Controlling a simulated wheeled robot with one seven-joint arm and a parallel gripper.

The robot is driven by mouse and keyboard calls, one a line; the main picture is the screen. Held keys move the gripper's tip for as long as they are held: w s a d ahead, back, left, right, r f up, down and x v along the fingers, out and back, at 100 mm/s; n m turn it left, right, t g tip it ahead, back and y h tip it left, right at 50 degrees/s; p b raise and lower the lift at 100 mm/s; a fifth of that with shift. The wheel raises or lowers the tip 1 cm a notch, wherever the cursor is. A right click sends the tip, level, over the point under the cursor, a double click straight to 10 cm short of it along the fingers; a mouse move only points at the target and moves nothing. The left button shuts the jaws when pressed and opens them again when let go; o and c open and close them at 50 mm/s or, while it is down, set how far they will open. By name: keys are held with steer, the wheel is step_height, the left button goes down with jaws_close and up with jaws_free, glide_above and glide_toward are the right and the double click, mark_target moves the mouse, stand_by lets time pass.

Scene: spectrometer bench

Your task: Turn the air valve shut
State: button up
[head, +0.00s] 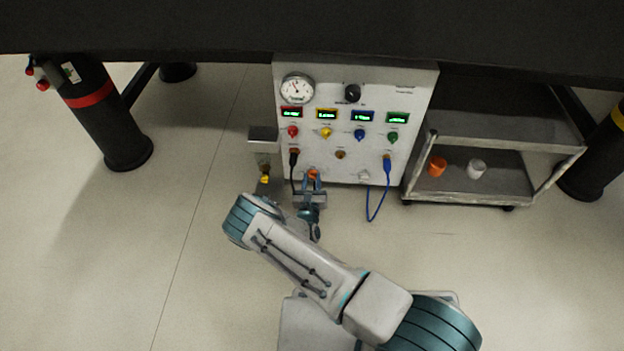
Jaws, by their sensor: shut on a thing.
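A small orange knob (312,173), which looks like the air valve, is low on the front of the white instrument panel (325,165). The knob's turn angle cannot be made out.
The panel carries a round gauge (297,88), a black dial (353,93), several coloured knobs and displays, and a hanging blue cable (370,205). A yellow-tipped fitting (265,178) is left of my gripper. A cart (480,188) with orange and white cups stands right.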

steer(key=n, duration=0.6)
steer(key=shift+s+f+p, duration=0.1)
steer(key=shift+p, duration=0.25)
stand_by(0.4)
steer(key=o, duration=1)
